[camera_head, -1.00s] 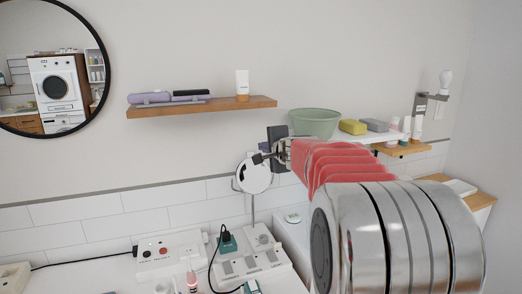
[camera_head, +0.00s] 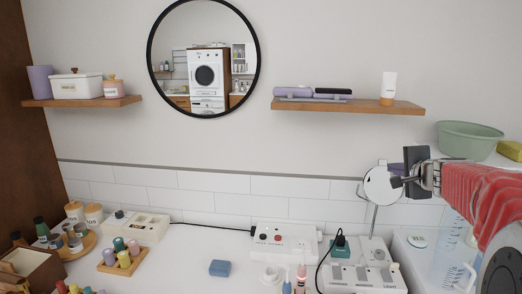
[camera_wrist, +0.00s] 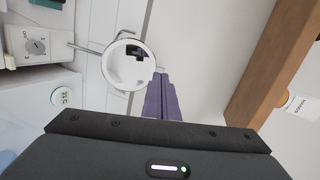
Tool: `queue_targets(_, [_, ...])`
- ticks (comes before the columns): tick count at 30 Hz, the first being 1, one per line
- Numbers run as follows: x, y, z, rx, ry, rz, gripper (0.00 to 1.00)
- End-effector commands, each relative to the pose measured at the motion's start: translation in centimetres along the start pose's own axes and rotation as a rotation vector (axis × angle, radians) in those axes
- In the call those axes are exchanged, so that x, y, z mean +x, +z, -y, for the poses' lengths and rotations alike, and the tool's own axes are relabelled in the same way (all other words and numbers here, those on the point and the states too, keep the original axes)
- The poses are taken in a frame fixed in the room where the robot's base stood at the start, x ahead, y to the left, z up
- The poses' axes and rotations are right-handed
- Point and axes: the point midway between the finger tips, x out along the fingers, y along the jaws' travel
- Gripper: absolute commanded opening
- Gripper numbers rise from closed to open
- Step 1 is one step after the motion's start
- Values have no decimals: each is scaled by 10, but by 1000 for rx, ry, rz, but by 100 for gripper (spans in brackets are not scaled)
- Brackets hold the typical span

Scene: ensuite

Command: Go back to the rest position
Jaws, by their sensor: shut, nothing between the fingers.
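My gripper (camera_head: 408,181) is at the right of the head view, at the end of my red and silver arm, pointing left. It is shut and empty. It is in front of a small round mirror on a stand (camera_head: 381,186), overlapping its right side; I cannot tell whether they touch. In the wrist view the round mirror (camera_wrist: 113,68) shows sideways at upper centre, with a purple object (camera_wrist: 160,101) beside it.
A wooden shelf (camera_head: 350,104) with a white tube (camera_head: 388,86) is above left of the gripper. A green bowl (camera_head: 468,140) stands close above my arm.

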Motion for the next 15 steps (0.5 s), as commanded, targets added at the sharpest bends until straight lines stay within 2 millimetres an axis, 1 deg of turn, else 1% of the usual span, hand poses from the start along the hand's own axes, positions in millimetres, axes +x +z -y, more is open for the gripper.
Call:
queue_targets(1, [-1,9,-17,-36,37,27,0])
queue_targets(3, [-8,24,-39,-101,90,73,0])
queue_targets(8, [-35,73,-81,-271,202,193,0])
queue_targets(9, [-44,85,-91,-314,229,224,0])
queue_targets(11, [-59,104,-106,-382,269,269,0])
queue_targets(12, [-69,116,-116,-428,294,299,0])
queue_targets(14, [-86,132,-132,-498,334,344,0])
queue_targets(15, [-98,144,-142,-545,359,374,0])
